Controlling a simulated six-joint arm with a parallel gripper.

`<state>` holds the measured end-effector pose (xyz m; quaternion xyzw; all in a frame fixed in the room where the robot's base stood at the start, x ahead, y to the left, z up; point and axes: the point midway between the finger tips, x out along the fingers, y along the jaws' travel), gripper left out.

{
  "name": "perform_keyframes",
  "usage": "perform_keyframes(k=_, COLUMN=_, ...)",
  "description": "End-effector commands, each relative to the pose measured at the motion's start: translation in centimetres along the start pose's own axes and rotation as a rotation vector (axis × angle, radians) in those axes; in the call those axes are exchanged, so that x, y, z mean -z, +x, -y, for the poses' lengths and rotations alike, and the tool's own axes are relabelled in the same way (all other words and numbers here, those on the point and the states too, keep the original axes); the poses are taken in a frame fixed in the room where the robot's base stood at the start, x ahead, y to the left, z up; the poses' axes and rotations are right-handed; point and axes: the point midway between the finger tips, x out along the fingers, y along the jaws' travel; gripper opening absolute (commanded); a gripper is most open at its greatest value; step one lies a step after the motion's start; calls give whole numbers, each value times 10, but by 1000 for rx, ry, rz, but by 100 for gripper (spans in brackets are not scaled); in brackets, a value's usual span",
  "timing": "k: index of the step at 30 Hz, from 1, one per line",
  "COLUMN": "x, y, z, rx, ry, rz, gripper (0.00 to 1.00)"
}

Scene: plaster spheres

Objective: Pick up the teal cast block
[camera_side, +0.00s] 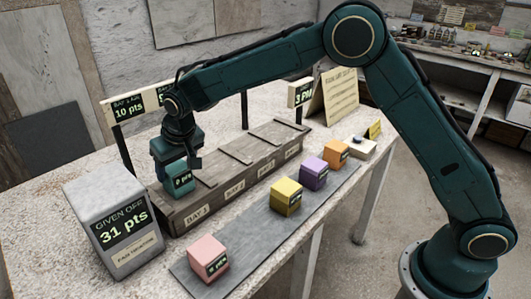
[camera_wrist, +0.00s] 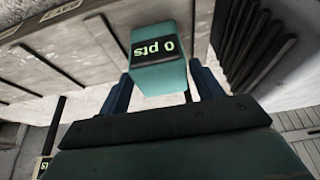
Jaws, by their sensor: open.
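The teal cast block (camera_side: 169,174), with a "0 pts" label on its face, is at the left end of the long wooden bay box, over bay 1. My gripper (camera_side: 179,155) is above and around the block's upper part, pointing down. In the wrist view the teal block (camera_wrist: 159,76) shows between the two dark blue fingers of my open gripper (camera_wrist: 162,85). The block's base is hidden, and I cannot tell whether it rests in the bay or whether the fingers touch it.
The wooden bay box (camera_side: 233,187) has several lidded bays. A grey "given off" cube (camera_side: 112,222) stands left of it. On the grey strip (camera_side: 250,235) in front are pink (camera_side: 208,257), yellow (camera_side: 286,196), purple (camera_side: 313,172) and orange (camera_side: 336,154) blocks. Signs on posts stand behind.

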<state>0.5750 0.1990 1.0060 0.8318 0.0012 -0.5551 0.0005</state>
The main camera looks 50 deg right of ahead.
Motion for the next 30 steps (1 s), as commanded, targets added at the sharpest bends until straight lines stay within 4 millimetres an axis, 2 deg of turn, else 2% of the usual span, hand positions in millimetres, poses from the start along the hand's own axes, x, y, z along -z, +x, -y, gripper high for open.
perform_keyframes(k=9, x=0, y=36, z=1, rx=-2, ry=0, rz=3, gripper=65)
perform_keyframes(k=12, x=0, y=42, z=1, rx=-2, ry=0, rz=2, gripper=65)
perform_keyframes(k=29, x=0, y=45, z=1, rx=-1, ry=0, rz=1, gripper=65)
perform_keyframes(k=30, x=0, y=45, z=1, rx=-1, ry=0, rz=2, gripper=60)
